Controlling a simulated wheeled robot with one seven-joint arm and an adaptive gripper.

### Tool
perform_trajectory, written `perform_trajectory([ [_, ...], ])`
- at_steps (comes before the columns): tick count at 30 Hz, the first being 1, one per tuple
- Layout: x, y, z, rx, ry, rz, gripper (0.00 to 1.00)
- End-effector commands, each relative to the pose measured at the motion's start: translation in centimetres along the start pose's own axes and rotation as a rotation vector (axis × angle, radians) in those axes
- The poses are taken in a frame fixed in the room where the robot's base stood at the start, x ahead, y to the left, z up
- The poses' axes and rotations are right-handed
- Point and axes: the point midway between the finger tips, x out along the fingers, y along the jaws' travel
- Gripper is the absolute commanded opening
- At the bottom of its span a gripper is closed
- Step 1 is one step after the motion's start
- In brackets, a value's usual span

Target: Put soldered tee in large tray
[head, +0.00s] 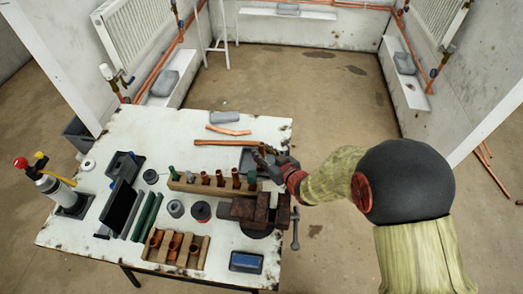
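My gripper (266,153) reaches in from the right over the far right part of the white table (110,150). Its fingers are dark and small, so I cannot tell whether they are open or shut or hold anything. A dark grey tray (246,161) lies under and behind it, partly hidden by the gripper and a wooden rack. Copper fittings that look like tees (174,246) sit in a wooden block (192,259) at the near edge. More copper pieces (220,178) stand in a long wooden rack (185,185). I cannot tell which piece is the soldered tee.
A rusty brown vise (262,208) stands at the table's right edge below my gripper. A gas torch (58,187), a black stand (121,205) and green tubes (147,215) fill the left. Loose copper pipes (228,130) lie at the back.

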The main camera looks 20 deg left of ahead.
Motion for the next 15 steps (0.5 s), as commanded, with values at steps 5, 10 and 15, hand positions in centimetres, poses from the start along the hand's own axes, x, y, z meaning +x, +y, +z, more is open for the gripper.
perform_trajectory([
  [5, -3.8, 0.1, -0.3, 0.001, 0.0, 0.003, 0.33],
  [10, -7.3, 0.1, -0.2, 0.001, 0.0, 0.003, 0.33],
  [15, -9.7, 0.1, -0.1, 0.001, 0.0, 0.002, 0.33],
])
